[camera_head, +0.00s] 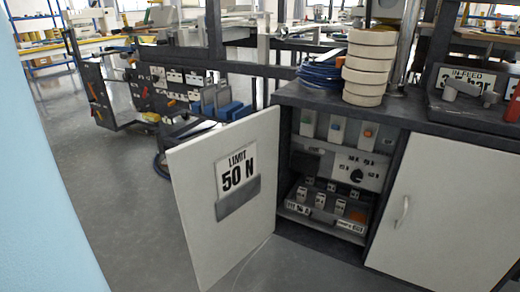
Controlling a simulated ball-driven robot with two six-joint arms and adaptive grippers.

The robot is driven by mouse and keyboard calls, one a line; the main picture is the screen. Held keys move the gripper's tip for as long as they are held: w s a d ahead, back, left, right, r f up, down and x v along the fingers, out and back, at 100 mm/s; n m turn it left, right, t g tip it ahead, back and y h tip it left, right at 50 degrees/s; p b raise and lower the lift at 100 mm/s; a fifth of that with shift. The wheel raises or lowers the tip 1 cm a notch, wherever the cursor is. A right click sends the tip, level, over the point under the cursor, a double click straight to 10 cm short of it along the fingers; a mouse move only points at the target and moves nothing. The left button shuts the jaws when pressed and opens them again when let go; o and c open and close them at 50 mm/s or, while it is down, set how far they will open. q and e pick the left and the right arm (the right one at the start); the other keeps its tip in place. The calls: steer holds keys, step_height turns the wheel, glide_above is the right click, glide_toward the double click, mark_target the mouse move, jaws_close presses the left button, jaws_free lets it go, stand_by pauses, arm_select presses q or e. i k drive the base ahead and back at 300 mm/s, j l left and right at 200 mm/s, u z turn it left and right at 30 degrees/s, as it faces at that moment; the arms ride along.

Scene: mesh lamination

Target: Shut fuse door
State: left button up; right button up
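The fuse door (199,215) is a white panel that stands wide open, swung out to the left of the dark cabinet. It bears a sign reading "LIMIT 50 N" (237,170) with a grey strip or pocket below it. The open compartment behind it shows fuses and small switches (320,198), a panel with a black knob (356,175), and colored buttons above. The door's hinge side looks to be at the cabinet's left edge. Neither of my grippers is in view.
A second white door (449,205) with a handle is shut at the right. The cabinet top (395,108) carries stacked cream rolls (368,72), blue cable (321,72) and a control box. A thin cable lies on the floor below the open door. Grey floor (120,195) is clear at left, beside a light blue surface (40,190).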

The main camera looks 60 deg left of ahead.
mark_target(224, 180)
steer(key=j, duration=0.65)
steer(key=k+j, duration=0.15)
steer(key=j, duration=1.15)
steer(key=k+j+z, duration=0.1)
steer(key=j, duration=0.55)
steer(key=k+j, duration=0.15)
steer(key=j, duration=0.45)
